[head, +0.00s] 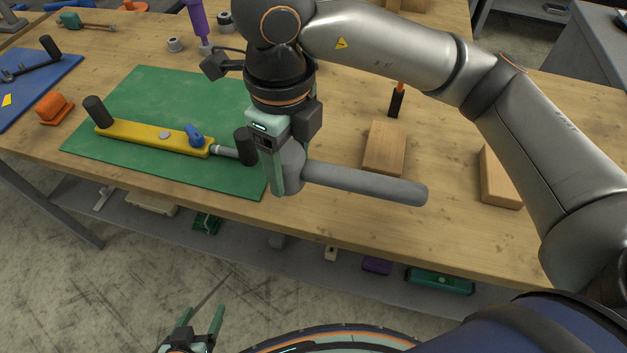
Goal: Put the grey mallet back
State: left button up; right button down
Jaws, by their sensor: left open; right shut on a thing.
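The grey mallet (365,185) is in my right gripper (279,178), which reaches down from the top of the head view. The jaws are shut at the mallet's thick head end, and its handle points right. The mallet appears over the front part of the wooden bench; its exact height cannot be told. The fingers partly hide the head. My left gripper (202,318) is open and empty, low in front of the bench, over the floor. No marked place for the mallet is clear in this view.
A green mat (150,92) bears a yellow tool (145,136) with black grips, just left of the mallet. Wooden blocks (385,148) (499,175) and an orange-and-black tool (397,101) stand to the right. An orange object (54,107) and a blue mat (62,72) lie left.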

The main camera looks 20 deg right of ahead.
jog(key=d+f, duration=0.3)
jog(key=f, duration=0.1)
jog(key=shift+w, duration=0.35)
jog(key=f, duration=0.3)
jog(key=shift+d, duration=0.35)
jog(key=shift+f, duration=0.4)
jog(key=shift+f, duration=0.1)
jog(key=shift+c, duration=0.6)
grip_release()
notch_tip(320, 180, up, 12)
jog(key=shift+p, duration=0.45)
